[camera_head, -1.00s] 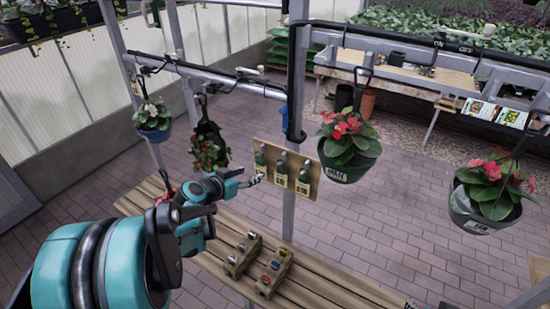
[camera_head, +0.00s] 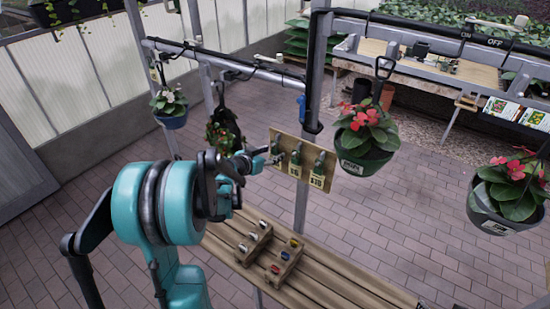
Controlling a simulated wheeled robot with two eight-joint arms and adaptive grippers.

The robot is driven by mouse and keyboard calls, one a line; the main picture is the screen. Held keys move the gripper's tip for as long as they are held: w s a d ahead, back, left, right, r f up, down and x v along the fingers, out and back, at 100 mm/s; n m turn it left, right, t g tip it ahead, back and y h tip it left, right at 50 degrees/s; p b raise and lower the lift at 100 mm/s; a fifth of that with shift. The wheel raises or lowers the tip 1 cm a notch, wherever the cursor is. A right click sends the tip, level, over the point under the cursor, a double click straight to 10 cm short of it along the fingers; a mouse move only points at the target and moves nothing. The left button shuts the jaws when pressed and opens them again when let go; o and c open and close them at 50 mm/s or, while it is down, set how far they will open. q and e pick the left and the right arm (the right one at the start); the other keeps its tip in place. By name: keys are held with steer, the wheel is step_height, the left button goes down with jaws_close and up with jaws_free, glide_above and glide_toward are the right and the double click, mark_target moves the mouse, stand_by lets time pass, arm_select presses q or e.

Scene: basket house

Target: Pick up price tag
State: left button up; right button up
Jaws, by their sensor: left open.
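A small wooden board (camera_head: 309,159) hangs on a post above the bench and carries green clips with pale price tags. The middle price tag (camera_head: 295,169) and the right price tag (camera_head: 317,180), which seems to read $10, are in clear view. The tag under the left clip (camera_head: 276,146) is mostly hidden behind my left gripper. My left gripper (camera_head: 276,160) is open at the lower left of the board, close in front of the left tag. I cannot tell whether it touches the tag. My right gripper is not in view.
A slatted wooden bench (camera_head: 345,285) below holds two small wooden racks (camera_head: 285,261) with little jars. A red-flowered hanging pot (camera_head: 365,150) is right of the board, and a dark hanging planter (camera_head: 224,132) is behind my left arm.

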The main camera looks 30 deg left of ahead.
arm_select(q)
steer(key=c, duration=0.9)
steer(key=shift+r, duration=0.1)
steer(key=shift+r, duration=0.2)
steer(key=s+a+p, duration=0.1)
steer(key=s, duration=1.7)
steer(key=shift+a+r+p, duration=0.2)
steer(key=shift+r+p, duration=0.1)
steer(key=shift+r, duration=0.15)
